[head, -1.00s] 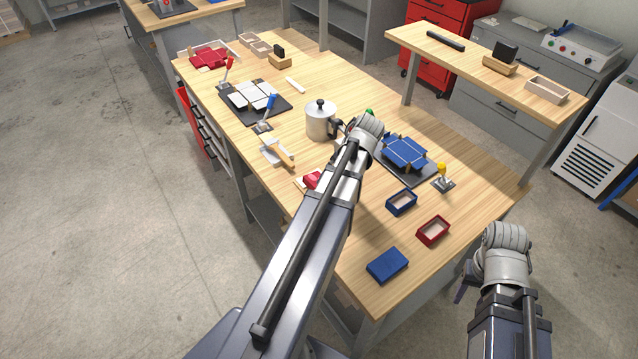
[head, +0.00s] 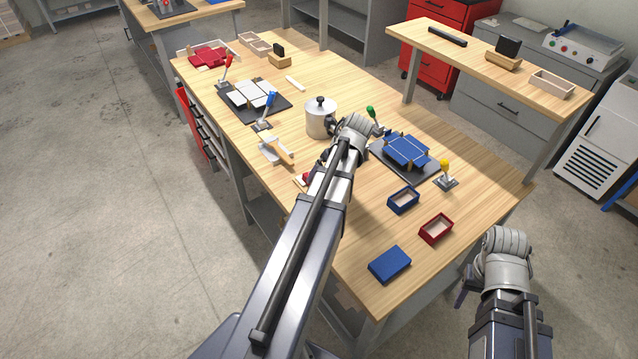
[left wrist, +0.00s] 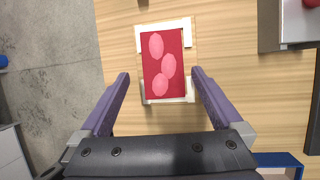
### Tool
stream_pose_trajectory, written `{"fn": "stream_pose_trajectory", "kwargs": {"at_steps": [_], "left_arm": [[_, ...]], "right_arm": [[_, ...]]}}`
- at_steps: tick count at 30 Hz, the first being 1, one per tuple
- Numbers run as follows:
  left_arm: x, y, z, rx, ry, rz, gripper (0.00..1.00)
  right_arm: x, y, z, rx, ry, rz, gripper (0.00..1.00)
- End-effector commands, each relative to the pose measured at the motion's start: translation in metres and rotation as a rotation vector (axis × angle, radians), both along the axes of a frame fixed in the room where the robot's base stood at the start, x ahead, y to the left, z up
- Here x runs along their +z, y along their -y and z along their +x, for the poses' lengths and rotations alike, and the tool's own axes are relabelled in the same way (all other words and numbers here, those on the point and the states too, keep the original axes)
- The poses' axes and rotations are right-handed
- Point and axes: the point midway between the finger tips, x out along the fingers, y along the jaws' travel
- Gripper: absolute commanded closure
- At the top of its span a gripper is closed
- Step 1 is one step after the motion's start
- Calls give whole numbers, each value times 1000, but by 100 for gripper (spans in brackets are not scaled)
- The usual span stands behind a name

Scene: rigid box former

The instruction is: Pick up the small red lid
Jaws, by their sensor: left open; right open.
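The small red lid (left wrist: 163,63) is a red rectangle with pink ovals, lying in a pale holder (left wrist: 188,30) in the left wrist view. My left gripper (left wrist: 160,75) is open above it, its purple fingers on either side of the lid's near part, and nothing is held. In the head view only a bit of the red lid (head: 309,177) shows beside my left arm, which hides the left gripper's fingers. My right gripper (head: 464,292) is open off the table's right edge, mostly hidden by its own wrist.
An open red box (head: 436,229), an open blue box (head: 403,200) and a blue lid (head: 389,264) stand at the near right. A metal pot (head: 320,120) and a blue sheet on a dark plate (head: 405,152) are close to my left arm.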

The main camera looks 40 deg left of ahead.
Motion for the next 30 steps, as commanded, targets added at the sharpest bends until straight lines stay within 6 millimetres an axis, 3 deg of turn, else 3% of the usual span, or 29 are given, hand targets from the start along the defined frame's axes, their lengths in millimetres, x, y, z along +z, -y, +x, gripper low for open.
{"fn": "stream_pose_trajectory", "kwargs": {"at_steps": [9,18,30], "left_arm": [[-41,-14,3,1,0,0,0],[-41,-16,2,0,0,0,0],[-41,-16,3,0,0,0,45]], "right_arm": [[-41,0,0,0,0,0,50],[-41,0,0,0,0,0,50],[-41,0,0,0,0,0,50]]}}
